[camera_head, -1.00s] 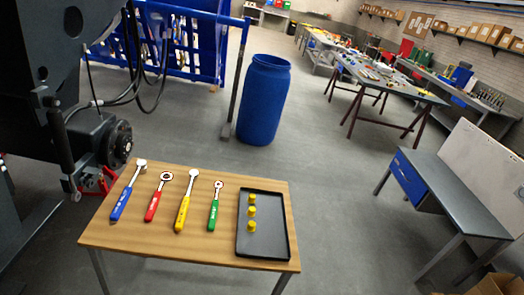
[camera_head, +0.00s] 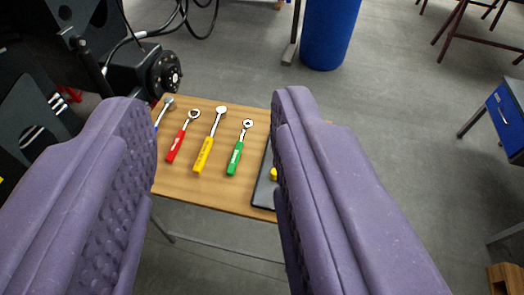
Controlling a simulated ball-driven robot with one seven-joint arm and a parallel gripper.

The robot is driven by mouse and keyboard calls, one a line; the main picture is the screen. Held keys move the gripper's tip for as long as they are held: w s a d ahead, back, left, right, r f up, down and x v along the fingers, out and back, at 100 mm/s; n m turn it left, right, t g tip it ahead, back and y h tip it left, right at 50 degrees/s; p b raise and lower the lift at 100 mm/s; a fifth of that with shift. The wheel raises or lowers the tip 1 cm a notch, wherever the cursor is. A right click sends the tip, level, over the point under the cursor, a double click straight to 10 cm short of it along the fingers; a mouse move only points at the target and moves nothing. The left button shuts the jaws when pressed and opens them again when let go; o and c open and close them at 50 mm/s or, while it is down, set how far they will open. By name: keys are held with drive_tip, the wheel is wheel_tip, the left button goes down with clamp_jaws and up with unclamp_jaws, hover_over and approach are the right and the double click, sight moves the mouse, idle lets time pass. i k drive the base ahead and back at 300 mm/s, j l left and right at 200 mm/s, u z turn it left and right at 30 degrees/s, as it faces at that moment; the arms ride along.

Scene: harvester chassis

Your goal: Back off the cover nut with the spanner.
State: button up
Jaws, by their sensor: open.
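Several hand tools lie side by side on a wooden table (camera_head: 180,184). They are a red-handled one with a ring head (camera_head: 177,147), a yellow-handled one with a round head (camera_head: 203,155), a green-handled one with a small ring head (camera_head: 235,158) and a blue-handled one (camera_head: 167,102), mostly hidden by my left finger. I cannot tell which is the spanner. A dark round hub with bolts (camera_head: 165,74) sits on the chassis at upper left; I cannot pick out the cover nut. My gripper (camera_head: 210,102), with purple padded fingers, is open and empty, apart from the tools.
A black tray (camera_head: 262,192) with a yellow cap (camera_head: 273,174) is partly hidden by my right finger. A blue barrel (camera_head: 330,32) stands behind the table. Black hoses hang by the chassis (camera_head: 90,45). A bench with blue drawers (camera_head: 506,115) is at right. Grey floor between is clear.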

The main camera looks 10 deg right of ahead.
sight(234, 159)
drive_tip(key=u, duration=1.2)
drive_tip(key=i+j+u, duration=0.2)
drive_tip(key=i+u, duration=0.15)
drive_tip(key=i+j+u, duration=0.15)
drive_tip(key=i+u, duration=0.6)
drive_tip(key=z, duration=2.95)
drive_tip(key=l, duration=0.1)
